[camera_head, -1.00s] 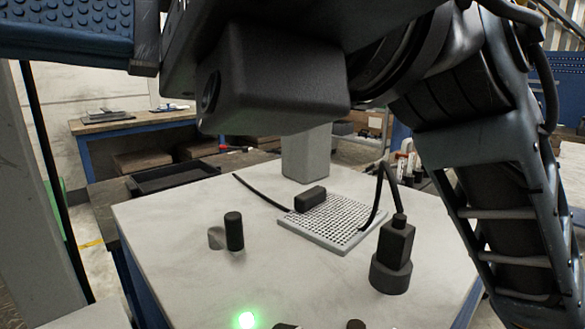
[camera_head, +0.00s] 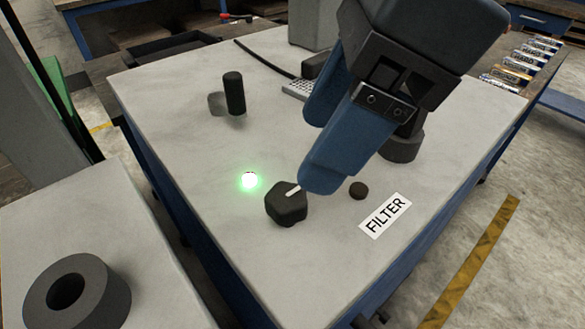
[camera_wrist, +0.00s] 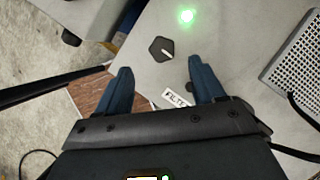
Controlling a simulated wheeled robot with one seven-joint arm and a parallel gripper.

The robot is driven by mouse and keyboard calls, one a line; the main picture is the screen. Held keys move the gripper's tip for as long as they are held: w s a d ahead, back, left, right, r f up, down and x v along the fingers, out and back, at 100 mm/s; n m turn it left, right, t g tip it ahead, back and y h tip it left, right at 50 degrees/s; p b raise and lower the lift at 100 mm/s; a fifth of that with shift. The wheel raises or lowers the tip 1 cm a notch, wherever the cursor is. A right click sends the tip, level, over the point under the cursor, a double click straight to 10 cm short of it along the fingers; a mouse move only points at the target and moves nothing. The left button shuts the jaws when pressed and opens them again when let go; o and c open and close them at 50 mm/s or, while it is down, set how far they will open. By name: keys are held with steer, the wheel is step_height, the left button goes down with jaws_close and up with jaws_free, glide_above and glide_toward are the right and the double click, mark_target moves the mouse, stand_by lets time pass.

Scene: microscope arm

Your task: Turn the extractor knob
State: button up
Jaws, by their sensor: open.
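The extractor knob is a dark faceted knob (camera_head: 287,204) with a white pointer mark, on the light table top near its front corner. In the head view the mark points to the upper right. The knob also shows in the wrist view (camera_wrist: 161,49), beyond the fingertips and roughly between their lines. My gripper (camera_head: 318,152) has two blue fingers spread apart with nothing between them. In the head view the nearer fingertip overlaps the knob's right edge; I cannot tell if they touch. In the wrist view the gripper (camera_wrist: 160,68) appears short of the knob.
A green light (camera_head: 249,180) glows left of the knob. A small dark button (camera_head: 358,190) and a FILTER label (camera_head: 385,215) lie to its right. A black upright cylinder (camera_head: 234,93) stands farther back. A grey perforated plate (camera_wrist: 296,58) lies to the right in the wrist view.

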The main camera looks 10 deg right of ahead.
mark_target(288, 196)
steer(key=x, duration=0.8)
steer(key=shift+w+d, duration=0.1)
steer(key=shift+d, duration=0.15)
steer(key=shift+b, duration=0.3)
steer(key=c, duration=1.1)
